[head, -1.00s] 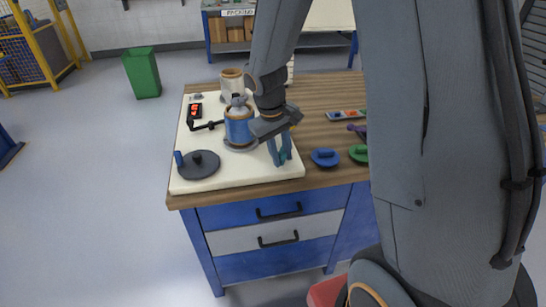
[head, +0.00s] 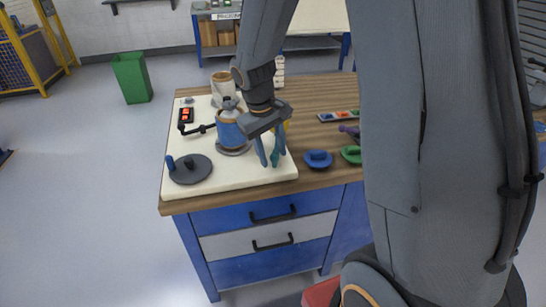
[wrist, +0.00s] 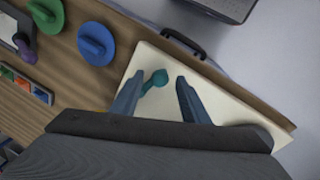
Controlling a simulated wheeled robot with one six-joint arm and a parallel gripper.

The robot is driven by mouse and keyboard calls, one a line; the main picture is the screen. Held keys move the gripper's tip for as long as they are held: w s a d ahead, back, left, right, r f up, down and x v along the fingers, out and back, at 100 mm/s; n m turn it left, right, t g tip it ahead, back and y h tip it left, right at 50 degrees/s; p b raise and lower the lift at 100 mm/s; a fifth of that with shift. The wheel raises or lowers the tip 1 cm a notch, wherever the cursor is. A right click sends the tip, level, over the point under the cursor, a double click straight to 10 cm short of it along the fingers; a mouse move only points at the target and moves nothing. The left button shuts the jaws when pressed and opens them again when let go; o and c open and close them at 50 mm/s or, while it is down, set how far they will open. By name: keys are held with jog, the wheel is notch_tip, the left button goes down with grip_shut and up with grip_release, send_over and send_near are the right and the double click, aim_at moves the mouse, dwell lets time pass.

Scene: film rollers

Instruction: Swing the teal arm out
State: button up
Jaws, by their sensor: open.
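The teal arm (wrist: 155,81) is a short bar with a rounded knob, seen in the wrist view over the white board. Its knob lies between my two fingertips, with a gap to the right finger; contact with the left finger is unclear. In the head view, a bit of the teal arm (head: 275,158) shows between the fingers near the board's right front corner. My gripper (head: 273,160) is open and points down around it; it also shows in the wrist view (wrist: 159,78). The rest of the teal arm is hidden behind the gripper.
The white board (head: 232,178) carries a blue roller (head: 229,130), a black crank, a grey disc with a blue peg (head: 190,169) and a cream roller (head: 223,86). Blue (head: 318,159) and green (head: 351,154) knobs sit to the right on the wooden bench.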

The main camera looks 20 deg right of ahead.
jog(key=r, duration=0.2)
jog(key=a+r, duration=0.1)
jog(key=r, duration=0.2)
jog(key=shift+s+r, duration=0.15)
jog(key=shift+r, duration=0.2)
jog(key=shift+s, duration=0.1)
jog(key=s+f+m+y, duration=0.1)
jog(key=s+f, duration=0.1)
jog(key=s, duration=0.5)
jog(key=s+a+f+m+y, duration=0.1)
jog(key=s+f, duration=0.1)
jog(key=s, duration=0.6)
jog(key=shift+s+a+m, duration=0.25)
jog(key=shift+a+m, duration=0.05)
jog(key=shift+m, duration=0.1)
